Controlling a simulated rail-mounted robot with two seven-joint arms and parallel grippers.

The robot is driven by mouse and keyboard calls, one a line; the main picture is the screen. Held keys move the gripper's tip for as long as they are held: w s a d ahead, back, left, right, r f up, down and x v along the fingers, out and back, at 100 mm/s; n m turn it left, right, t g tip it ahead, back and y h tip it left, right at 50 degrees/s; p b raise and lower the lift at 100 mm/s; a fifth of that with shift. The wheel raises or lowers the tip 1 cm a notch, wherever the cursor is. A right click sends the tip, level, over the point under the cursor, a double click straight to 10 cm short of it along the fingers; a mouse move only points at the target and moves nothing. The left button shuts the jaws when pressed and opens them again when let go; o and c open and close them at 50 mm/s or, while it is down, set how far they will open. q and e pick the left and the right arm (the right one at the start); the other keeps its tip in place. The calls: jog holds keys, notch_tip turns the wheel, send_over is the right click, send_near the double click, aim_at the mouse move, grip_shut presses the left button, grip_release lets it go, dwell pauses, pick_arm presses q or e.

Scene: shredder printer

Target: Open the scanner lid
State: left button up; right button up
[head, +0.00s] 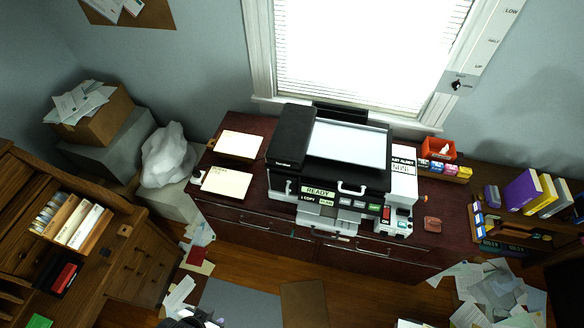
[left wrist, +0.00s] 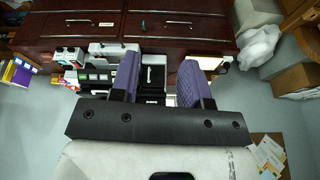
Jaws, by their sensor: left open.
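The black and white printer-scanner (head: 330,165) stands on the dark red cabinet below the window. Its scanner lid (head: 346,146), with a pale top panel and dark frame, appears to lie flat. A white handle (head: 352,189) sits at the lid's front edge. In the left wrist view the printer (left wrist: 152,72) shows partly between and behind the fingers, which hide some of it. My left gripper (left wrist: 160,68) has two purple fingers spread apart with nothing between them. In the head view only a bit of it (head: 188,322) shows at the bottom edge, well short of the printer.
The cabinet (head: 250,222) carries paper stacks (head: 226,182) left of the printer, and a shredder-like unit (head: 403,187), an orange bin (head: 437,149) and a book rack (head: 510,228) to its right. A wooden desk (head: 60,240) stands left. Papers litter the floor.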

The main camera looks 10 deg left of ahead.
pick_arm(q)
jog(key=shift+c, duration=0.5)
jog(key=shift+f, duration=0.1)
